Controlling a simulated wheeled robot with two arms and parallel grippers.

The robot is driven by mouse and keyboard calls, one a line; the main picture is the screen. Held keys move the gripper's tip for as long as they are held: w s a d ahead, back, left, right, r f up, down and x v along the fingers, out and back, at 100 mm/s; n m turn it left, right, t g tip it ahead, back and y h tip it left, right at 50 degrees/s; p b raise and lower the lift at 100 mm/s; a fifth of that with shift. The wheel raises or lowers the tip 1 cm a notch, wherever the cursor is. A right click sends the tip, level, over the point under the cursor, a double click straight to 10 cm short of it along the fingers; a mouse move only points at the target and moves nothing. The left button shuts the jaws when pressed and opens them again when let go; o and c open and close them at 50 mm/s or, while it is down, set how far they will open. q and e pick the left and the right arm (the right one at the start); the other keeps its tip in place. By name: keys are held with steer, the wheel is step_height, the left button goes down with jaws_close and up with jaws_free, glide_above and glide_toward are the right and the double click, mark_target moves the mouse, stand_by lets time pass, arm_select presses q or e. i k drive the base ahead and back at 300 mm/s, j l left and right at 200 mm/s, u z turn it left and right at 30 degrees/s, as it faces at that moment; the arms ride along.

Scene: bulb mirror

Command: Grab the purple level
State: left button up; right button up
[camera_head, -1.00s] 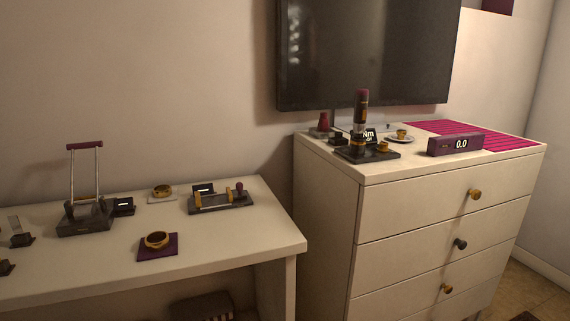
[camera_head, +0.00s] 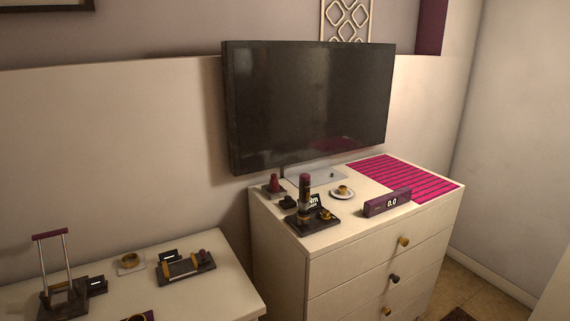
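The purple level (camera_head: 378,206) is a small purple box with a lit "0.0" display on its front. It sits upright near the front edge of the white dresser top (camera_head: 345,232), right of the middle. Its front face is unobstructed. Neither of my grippers shows in the head view.
A dark stand with an upright tool (camera_head: 305,195), a small saucer (camera_head: 342,194) and a red-striped mat (camera_head: 405,179) share the dresser top. A dark TV (camera_head: 305,105) is behind. A lower white table (camera_head: 222,285) with several devices is at left.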

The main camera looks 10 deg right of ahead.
mark_target(375, 205)
steer(key=i+l, duration=0.2)
steer(key=l, duration=0.15)
steer(key=i+l, duration=0.45)
steer(key=l, duration=0.25)
